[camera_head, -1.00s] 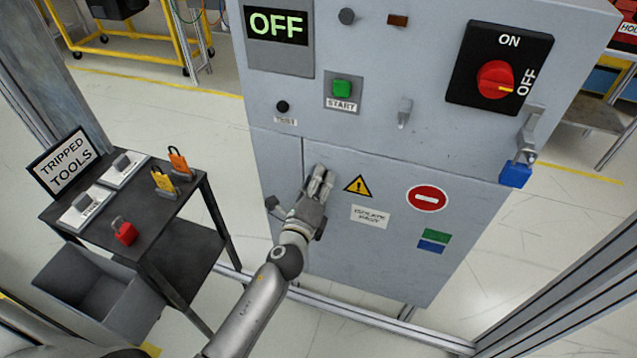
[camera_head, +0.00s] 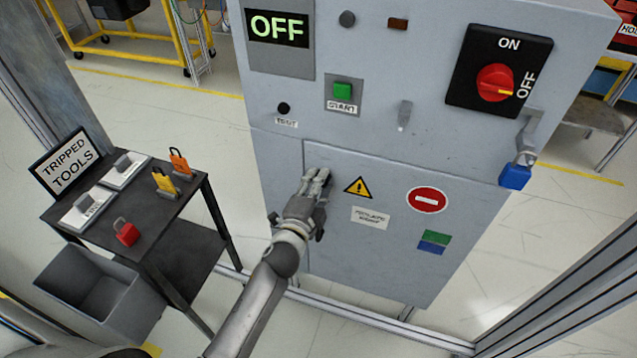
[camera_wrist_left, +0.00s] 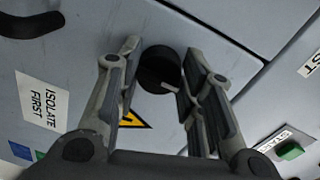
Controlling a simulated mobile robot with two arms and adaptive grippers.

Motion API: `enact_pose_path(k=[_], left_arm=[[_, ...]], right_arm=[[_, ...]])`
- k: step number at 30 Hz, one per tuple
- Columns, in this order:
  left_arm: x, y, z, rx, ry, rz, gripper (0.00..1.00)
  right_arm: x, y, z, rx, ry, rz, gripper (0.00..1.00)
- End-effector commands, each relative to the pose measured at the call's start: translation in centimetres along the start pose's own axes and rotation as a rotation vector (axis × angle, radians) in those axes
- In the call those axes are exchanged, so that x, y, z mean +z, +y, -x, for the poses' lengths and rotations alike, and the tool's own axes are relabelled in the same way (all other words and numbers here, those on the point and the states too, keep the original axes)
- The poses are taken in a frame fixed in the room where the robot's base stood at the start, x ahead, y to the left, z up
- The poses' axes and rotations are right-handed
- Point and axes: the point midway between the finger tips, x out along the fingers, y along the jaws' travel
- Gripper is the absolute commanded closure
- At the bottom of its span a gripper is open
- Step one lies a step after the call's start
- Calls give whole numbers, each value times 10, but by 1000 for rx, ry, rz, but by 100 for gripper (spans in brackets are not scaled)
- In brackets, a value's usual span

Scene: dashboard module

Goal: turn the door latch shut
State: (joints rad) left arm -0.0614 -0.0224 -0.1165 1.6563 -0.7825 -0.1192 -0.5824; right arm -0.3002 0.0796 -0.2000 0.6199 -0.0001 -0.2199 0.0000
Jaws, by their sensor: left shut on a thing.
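The door latch (camera_wrist_left: 160,70) is a round black knob with a pale mark, seen between my fingertips in the left wrist view. It sits near the edge of the grey lower door (camera_head: 390,255), which looks flush with the cabinet. My left gripper (camera_head: 318,178) is at the door's upper left corner in the head view and hides the latch there. In the left wrist view the two fingers of the same gripper (camera_wrist_left: 158,82) stand on either side of the knob, shut on it. My right gripper is in neither view.
The red rotary switch (camera_head: 495,83) points to OFF. A blue padlock (camera_head: 515,176) hangs at the right. The floor between cart and cabinet is open.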

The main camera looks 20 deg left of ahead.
Motion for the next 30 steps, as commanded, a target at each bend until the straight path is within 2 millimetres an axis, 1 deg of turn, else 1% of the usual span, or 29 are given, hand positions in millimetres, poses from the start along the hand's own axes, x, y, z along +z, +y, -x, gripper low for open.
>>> enact_pose_path(k=[6,18,19,23,24,30], left_arm=[[0,0,0,1,2,39,89],[0,0,0,1,2,46,89],[0,0,0,2,2,46,63],[0,0,0,1,2,45,47],[0,0,0,1,2,44,43],[0,0,0,1,2,43,43]], right_arm=[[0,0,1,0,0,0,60],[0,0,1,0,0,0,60],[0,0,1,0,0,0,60],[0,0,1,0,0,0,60],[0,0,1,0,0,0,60],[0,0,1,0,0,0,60]])
